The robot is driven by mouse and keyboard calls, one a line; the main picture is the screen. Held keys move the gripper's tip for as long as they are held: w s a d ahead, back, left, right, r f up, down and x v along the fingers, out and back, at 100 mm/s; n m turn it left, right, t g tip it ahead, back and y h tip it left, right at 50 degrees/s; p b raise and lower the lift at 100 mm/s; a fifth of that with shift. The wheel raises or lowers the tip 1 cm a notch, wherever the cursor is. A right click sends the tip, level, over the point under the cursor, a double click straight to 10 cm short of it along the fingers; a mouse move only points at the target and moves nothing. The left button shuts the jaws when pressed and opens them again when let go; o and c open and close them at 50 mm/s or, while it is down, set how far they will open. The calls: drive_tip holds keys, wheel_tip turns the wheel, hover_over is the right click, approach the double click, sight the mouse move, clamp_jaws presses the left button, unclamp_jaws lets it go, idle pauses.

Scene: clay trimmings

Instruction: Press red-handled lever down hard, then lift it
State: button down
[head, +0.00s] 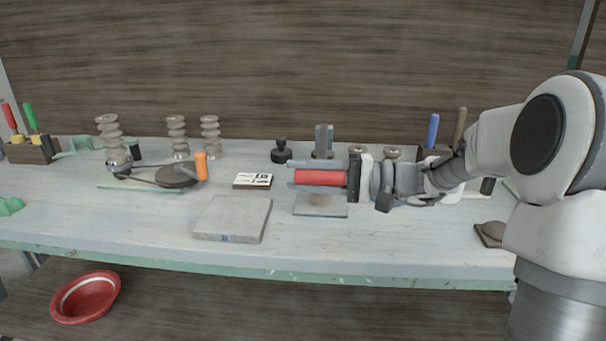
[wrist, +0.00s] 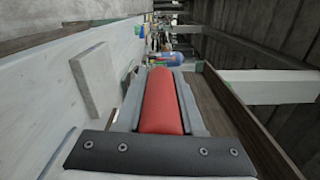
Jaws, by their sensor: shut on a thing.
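The red lever handle (head: 322,178) lies level over the bench, left to right in the head view. My gripper (head: 298,177) comes from the right and is shut on it, one finger on the far side and one on the near side. In the wrist view the red handle (wrist: 162,102) fills the space between the two grey fingers. A grey upright post (head: 323,136) stands behind the handle. Below it is a pale base plate (head: 320,211) with a small brownish piece (head: 321,199) just under the handle. My gripper hides where the handle joins the rest of the lever.
A grey slab (head: 232,218) lies left of the base plate, with a small printed card (head: 253,181) behind it. A dark knob (head: 281,152) stands behind left. A brown lump (head: 490,234) lies at right. A red bowl (head: 86,297) sits on the lower shelf.

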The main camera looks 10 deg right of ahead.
drive_tip(key=c, duration=0.5)
unclamp_jaws()
drive_tip(key=shift+d, duration=0.1)
drive_tip(key=s+d+p, duration=0.1)
drive_tip(key=d, duration=0.4)
drive_tip(key=s+d+p, duration=0.1)
drive_tip(key=d, duration=0.5)
drive_tip(key=s+d+p, duration=0.1)
drive_tip(key=d, duration=0.5)
drive_tip(key=shift+s+p, duration=0.25)
drive_tip(key=shift+p, duration=0.15)
drive_tip(key=shift+a, duration=0.1)
